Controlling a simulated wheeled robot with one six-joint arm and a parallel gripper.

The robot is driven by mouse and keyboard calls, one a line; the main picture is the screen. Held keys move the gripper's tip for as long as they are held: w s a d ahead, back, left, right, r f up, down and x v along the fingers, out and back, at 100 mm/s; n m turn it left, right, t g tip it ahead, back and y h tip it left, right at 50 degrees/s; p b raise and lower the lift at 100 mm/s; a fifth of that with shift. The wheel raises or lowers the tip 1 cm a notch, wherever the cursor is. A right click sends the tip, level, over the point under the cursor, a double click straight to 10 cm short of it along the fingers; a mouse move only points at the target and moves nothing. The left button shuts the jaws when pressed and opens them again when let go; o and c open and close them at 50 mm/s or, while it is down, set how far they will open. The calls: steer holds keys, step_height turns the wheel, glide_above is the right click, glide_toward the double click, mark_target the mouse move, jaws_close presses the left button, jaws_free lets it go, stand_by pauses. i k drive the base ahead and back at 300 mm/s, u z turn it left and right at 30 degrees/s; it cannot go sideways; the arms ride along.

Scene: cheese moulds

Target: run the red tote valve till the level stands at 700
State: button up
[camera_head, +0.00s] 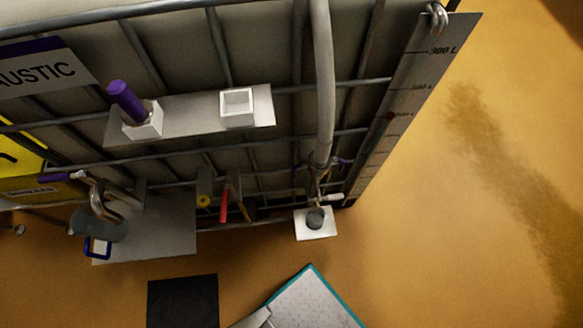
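The caged tote (270,160) fills the upper left and middle. A red lever handle (224,204) hangs low on its front, with a tan-orange handle (242,198) just to its right. I take the red one as the red tote valve; its setting cannot be told. A grey level scale (405,95) runs down the tote's right edge. Its top label seems to read 900 L; lower labels are too small to read. A small dark red dot (388,116) sits on the scale near the third mark. The liquid level cannot be made out. My gripper is not in view.
A shelf (190,118) on the cage holds a purple-topped item (125,101) and an empty white holder (237,106). A hose (322,80) hangs right. The floor at right is clear.

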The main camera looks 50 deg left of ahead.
mark_target(228, 185)
steer(key=z, duration=0.7)
steer(key=k, duration=0.35)
steer(key=u, duration=1.6)
